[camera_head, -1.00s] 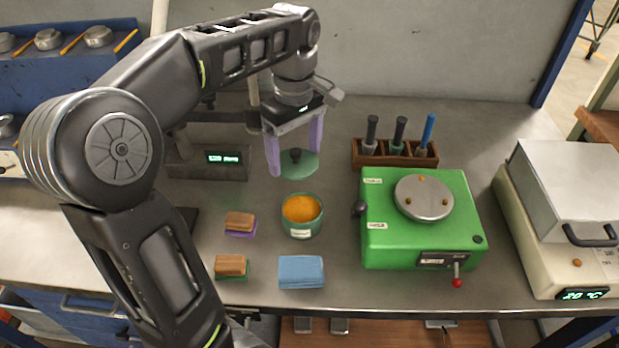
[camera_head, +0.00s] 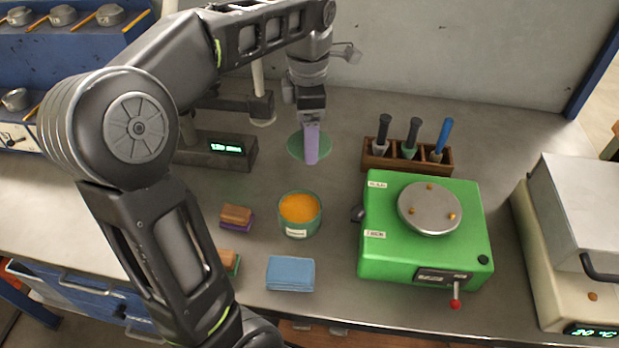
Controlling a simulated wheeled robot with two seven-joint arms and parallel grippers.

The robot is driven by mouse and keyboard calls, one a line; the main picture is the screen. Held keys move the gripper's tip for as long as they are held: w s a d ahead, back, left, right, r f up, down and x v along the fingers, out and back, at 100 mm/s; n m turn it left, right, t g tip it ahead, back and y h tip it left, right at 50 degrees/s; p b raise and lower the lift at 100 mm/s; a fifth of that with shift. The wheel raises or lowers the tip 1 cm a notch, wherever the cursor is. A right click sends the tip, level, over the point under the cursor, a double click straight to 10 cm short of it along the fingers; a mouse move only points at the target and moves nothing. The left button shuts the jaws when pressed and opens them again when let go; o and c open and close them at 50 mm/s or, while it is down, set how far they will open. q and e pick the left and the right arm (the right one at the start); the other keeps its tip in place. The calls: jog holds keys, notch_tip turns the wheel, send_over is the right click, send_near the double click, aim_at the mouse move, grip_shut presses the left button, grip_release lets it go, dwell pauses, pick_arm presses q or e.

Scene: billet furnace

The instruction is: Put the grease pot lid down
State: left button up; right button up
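The grease pot lid (camera_head: 296,146) is a thin green disc behind the grease pot. My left gripper (camera_head: 311,160) is turned edge-on, so only one purple finger shows, in front of the lid at its near rim. The other finger and the lid's knob are hidden behind it. The gripper appears shut on the lid across its rim; the lid looks level, and I cannot tell whether it touches the bench. The grease pot (camera_head: 299,225) stands open, full of orange grease. My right gripper is not in view.
A rack (camera_head: 405,158) with several handled tools stands right of the lid. A green machine (camera_head: 425,250) with a round plate is nearer. A display unit (camera_head: 220,150) is to the left. Bench around the lid is clear.

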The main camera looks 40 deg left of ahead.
pick_arm(q)
send_over(309, 180)
jog(key=shift+f, duration=3.15)
jog(key=shift+f, duration=1.85)
jog(key=shift+f, duration=0.1)
jog(key=shift+f+b, duration=0.15)
jog(key=shift+b, duration=0.15)
jog(key=o, duration=1.3)
